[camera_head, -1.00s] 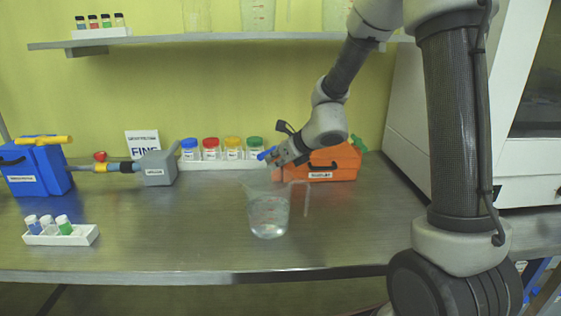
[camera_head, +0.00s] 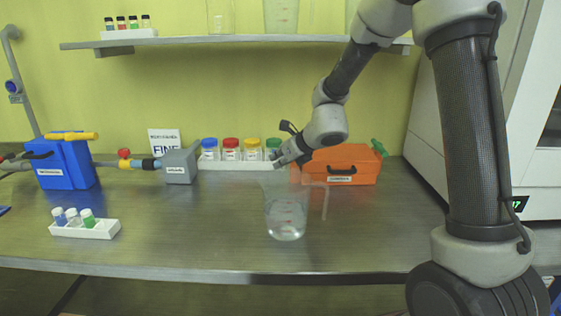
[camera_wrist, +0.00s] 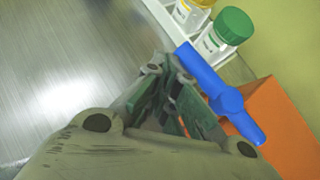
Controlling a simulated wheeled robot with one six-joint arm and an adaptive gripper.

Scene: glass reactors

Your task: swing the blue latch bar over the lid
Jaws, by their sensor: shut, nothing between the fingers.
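The blue latch bar (camera_wrist: 220,95) shows in the wrist view with a thicker hub at its middle. It sits at the end of the orange box (camera_head: 342,165), whose orange side (camera_wrist: 272,120) also shows there. In the head view the bar is hidden behind my gripper (camera_head: 279,161). My gripper (camera_wrist: 167,66) is shut and empty, with its fingertips just left of the bar in the wrist view. I cannot tell whether they touch it. Which surface is the lid is not clear.
A clear beaker (camera_head: 286,212) stands in front of my gripper. A white rack (camera_head: 240,164) of capped jars is behind it. A blue box (camera_head: 66,167) with a yellow bar and a small vial rack (camera_head: 85,230) are at left. The front bench is mostly clear.

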